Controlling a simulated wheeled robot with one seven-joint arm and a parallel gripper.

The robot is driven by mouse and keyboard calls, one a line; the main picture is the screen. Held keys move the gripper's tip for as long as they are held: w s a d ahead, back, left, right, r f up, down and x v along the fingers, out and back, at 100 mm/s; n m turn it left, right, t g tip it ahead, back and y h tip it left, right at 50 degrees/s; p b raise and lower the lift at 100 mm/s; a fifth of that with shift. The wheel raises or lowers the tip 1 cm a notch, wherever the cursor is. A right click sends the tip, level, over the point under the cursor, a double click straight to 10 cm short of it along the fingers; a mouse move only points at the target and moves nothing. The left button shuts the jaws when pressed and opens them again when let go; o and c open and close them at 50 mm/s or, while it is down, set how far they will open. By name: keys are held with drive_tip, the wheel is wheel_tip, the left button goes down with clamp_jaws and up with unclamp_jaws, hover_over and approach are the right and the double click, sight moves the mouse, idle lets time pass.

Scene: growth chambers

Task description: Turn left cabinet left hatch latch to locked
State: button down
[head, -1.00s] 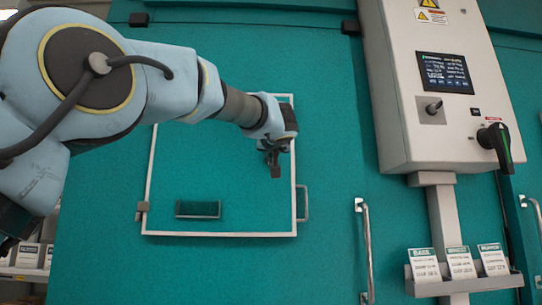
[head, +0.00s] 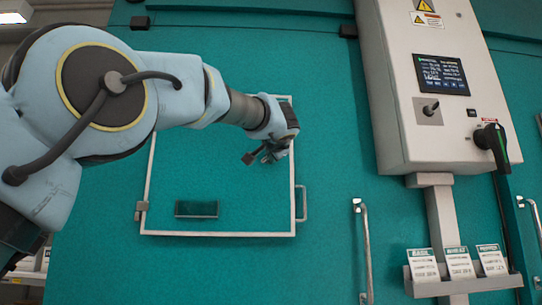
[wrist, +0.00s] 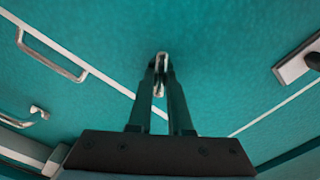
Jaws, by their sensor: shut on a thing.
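The left hatch (head: 230,225) is a teal panel with a pale frame on the teal cabinet. My gripper (head: 262,157) is at the hatch's right side, above the hatch handle (head: 301,203). In the wrist view my gripper (wrist: 160,85) has its two dark fingers close together around a small metal latch (wrist: 161,60). The latch sits just inside the pale frame line. Its base and most of its lever are hidden between the fingers. In the head view my gripper hides the latch, and I cannot read its locked or unlocked marking.
A grey control box (head: 430,85) with a screen and a black rotary switch (head: 493,143) is on the right. A card rack (head: 455,284) is at lower right.

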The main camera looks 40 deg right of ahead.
drive_tip(key=m+p, duration=0.1)
drive_tip(key=m, duration=0.5)
drive_tip(key=shift+f+m, duration=0.1)
drive_tip(key=shift+m, duration=0.2)
idle(0.4)
drive_tip(key=shift+d, duration=0.1)
drive_tip(key=c, duration=0.8)
unclamp_jaws()
drive_tip(key=shift+c, duration=0.2)
drive_tip(key=b+v, duration=0.3)
drive_tip(key=v, duration=0.8)
drive_tip(key=shift+b, duration=0.3)
